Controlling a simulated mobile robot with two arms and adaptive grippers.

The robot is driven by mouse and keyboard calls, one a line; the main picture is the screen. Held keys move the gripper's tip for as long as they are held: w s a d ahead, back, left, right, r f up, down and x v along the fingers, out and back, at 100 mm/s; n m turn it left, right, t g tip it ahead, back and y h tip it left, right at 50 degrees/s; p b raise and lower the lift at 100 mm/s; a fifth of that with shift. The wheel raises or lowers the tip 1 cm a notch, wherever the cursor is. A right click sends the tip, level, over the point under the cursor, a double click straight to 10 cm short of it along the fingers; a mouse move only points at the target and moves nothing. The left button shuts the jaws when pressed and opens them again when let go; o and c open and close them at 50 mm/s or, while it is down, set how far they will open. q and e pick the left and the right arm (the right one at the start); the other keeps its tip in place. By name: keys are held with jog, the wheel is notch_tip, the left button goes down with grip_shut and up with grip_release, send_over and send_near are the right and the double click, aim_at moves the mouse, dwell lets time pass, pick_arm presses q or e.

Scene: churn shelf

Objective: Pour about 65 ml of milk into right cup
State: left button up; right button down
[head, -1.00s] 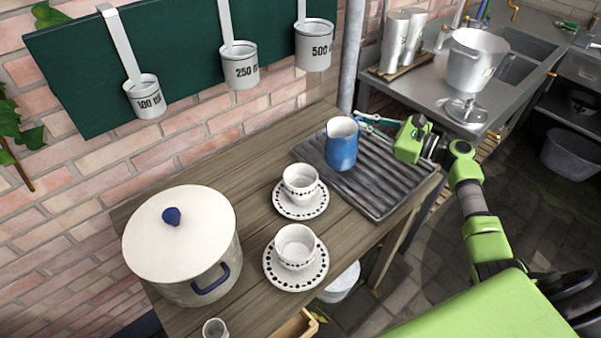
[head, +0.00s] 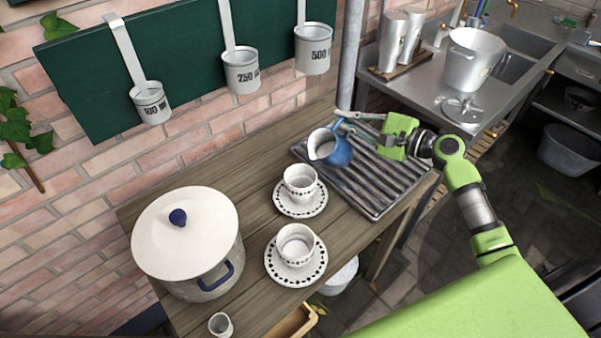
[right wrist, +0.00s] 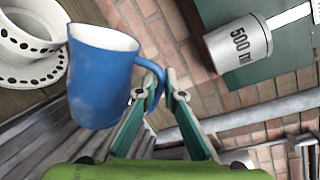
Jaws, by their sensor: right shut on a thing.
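The blue milk jug (head: 340,151) with a white inside is tilted, its mouth toward the left of the head view, over the ribbed tray. My right gripper (head: 346,122) is shut on its handle; the jug also shows in the right wrist view (right wrist: 100,82), with the fingers (right wrist: 160,88) at the handle. One white cup (head: 300,182) stands on a dotted saucer left of and nearer than the jug. A second cup (head: 295,243) on its saucer stands nearer still. No milk stream shows. I cannot tell the milk level. My left gripper is not in view.
A ribbed metal tray (head: 385,190) lies at the table's right end. A large white lidded pot (head: 215,268) and a small cup (head: 220,325) stand at the left. Measuring cups (head: 241,72) hang on the green board. A metal sink counter (head: 420,88) is behind.

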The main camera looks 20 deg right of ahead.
aim_at(335, 125)
jog(key=shift+s+a+n, duration=0.15)
jog(key=shift+a+n, duration=0.15)
jog(key=shift+a+r, duration=0.15)
jog(key=shift+r, duration=0.1)
jog(key=shift+s+a+r+n+h+p, duration=0.1)
jog(key=shift+a+r+n+h+p, duration=0.15)
jog(key=shift+r+n+p, duration=0.2)
jog(key=shift+s+a+r+n+h+p, duration=0.2)
jog(key=shift+a+r+n+p, duration=0.05)
jog(key=shift+a+r+n, duration=0.25)
jog(key=shift+s+a+r+n+h+p, duration=0.2)
jog(key=shift+a+r+n, duration=0.15)
jog(key=shift+n, duration=0.2)
jog(key=shift+r, duration=0.1)
jog(key=shift+s+a+r+n+h+p, duration=0.25)
jog(key=shift+a+r+n+p, duration=0.25)
jog(key=shift+a+n, duration=0.15)
jog(key=shift+s+a+r+n+p, duration=0.2)
jog(key=shift+a+n+p, duration=0.15)
jog(key=shift+a+p, duration=0.15)
jog(key=shift+s+a+r+n+p, duration=0.2)
jog(key=shift+s+a+n+p, duration=0.1)
jog(key=shift+a+p, duration=0.45)
jog(key=shift+s+a+r+n+p, duration=0.15)
jog(key=shift+s+a+n+p, duration=0.25)
jog(key=shift+p, duration=0.55)
